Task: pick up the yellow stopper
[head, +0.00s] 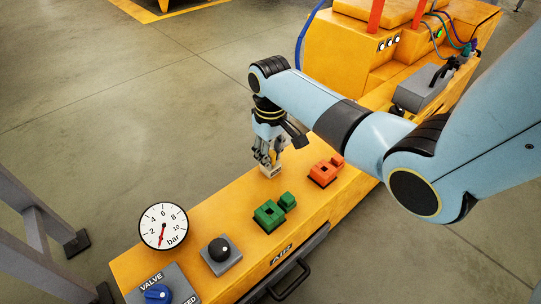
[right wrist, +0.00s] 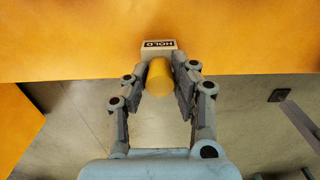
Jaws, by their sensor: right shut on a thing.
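The yellow stopper (right wrist: 160,78) is a short yellow cylinder between the fingers of my right gripper (right wrist: 162,70) in the right wrist view. The fingers are shut on its sides. Beyond its far end is a small pale block labelled HOLD (right wrist: 158,45); I cannot tell whether the stopper still touches it. In the head view my right gripper (head: 266,162) points down at the far edge of the orange bench, just over the pale block (head: 270,172). The stopper is hidden there by the fingers. My left gripper is not in view.
The orange bench (head: 190,262) carries green blocks (head: 270,216), red-orange blocks (head: 322,174), a black knob on a grey plate (head: 220,250), a pressure gauge (head: 163,226) and a blue valve knob (head: 158,294). An orange machine (head: 345,58) stands behind.

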